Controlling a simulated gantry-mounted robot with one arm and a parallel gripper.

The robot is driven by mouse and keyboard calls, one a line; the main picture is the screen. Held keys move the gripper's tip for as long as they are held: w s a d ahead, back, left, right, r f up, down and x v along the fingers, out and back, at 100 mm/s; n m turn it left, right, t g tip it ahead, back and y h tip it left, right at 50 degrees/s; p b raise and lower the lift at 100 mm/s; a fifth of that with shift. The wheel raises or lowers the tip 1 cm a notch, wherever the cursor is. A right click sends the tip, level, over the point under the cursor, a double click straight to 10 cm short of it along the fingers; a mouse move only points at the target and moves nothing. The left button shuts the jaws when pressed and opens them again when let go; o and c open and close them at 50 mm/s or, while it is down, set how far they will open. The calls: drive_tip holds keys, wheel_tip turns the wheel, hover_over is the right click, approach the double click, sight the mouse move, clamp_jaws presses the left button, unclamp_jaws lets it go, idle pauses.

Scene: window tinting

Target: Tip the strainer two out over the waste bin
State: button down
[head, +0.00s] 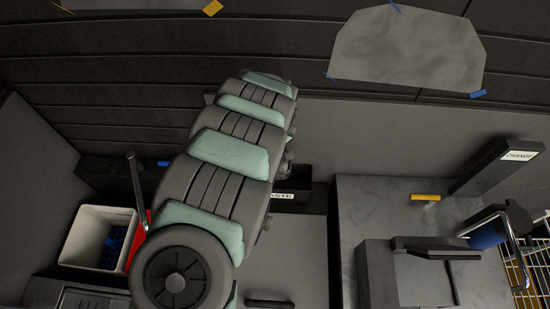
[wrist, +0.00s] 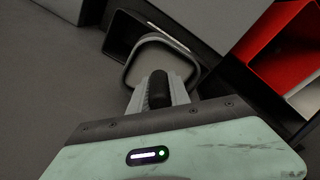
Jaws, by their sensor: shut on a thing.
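My gripper (wrist: 160,92) is shut on the short black handle of a strainer in the wrist view. The strainer (wrist: 166,60) has a rounded square head with a pale rim and a grey inside; I see nothing clearly lying in it. It overlaps a dark open-topped box in this view, which looks like the waste bin (wrist: 117,32). How far above the bin it is, and how much it is tilted, I cannot tell. In the head view the waste bin (head: 292,196) shows its partly covered label right of my arm. My arm hides the gripper and strainer there.
A white tub (head: 84,222) with blue things inside stands at the left, beside a red container (head: 137,238). The red container also shows at right in the wrist view (wrist: 285,42). A grey counter (head: 345,215) with a yellow piece (head: 425,197) is at the right.

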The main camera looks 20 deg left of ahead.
drive_tip(key=shift+r, duration=0.1)
drive_tip(key=shift+w+h+p, duration=0.2)
drive_tip(key=shift+h+p, duration=0.1)
drive_tip(key=shift+p, duration=0.05)
drive_tip(key=shift+s+a+h+p, duration=0.15)
drive_tip(key=shift+s+h+p, duration=0.05)
drive_tip(key=shift+h+p, duration=0.25)
drive_tip(key=shift+s+a+f+t+h+p, duration=0.25)
drive_tip(key=shift+a+t+h+p, duration=0.2)
drive_tip(key=shift+h+p, duration=0.2)
drive_tip(key=shift+a+f+t+h+b, duration=0.45)
drive_tip(key=shift+f+h+b, duration=0.1)
drive_tip(key=shift+h, duration=0.55)
drive_tip(key=shift+s+a+f+t+h+b, duration=0.2)
drive_tip(key=shift+f+t+h+b, duration=0.15)
drive_tip(key=shift+h+b, duration=0.55)
drive_tip(key=shift+a+h+b, duration=0.15)
drive_tip(key=shift+h+b, duration=0.15)
drive_tip(key=shift+b, duration=0.35)
drive_tip(key=h+b, duration=0.1)
drive_tip(key=b, duration=0.1)
drive_tip(key=t+h+b, duration=0.1)
drive_tip(key=b, duration=0.2)
drive_tip(key=shift+f+n, duration=0.3)
drive_tip(key=shift+f, duration=0.05)
drive_tip(key=b, duration=0.3)
drive_tip(key=shift+f+t+h, duration=0.15)
drive_tip(key=shift+t+h, duration=0.1)
drive_tip(key=shift+h, duration=0.15)
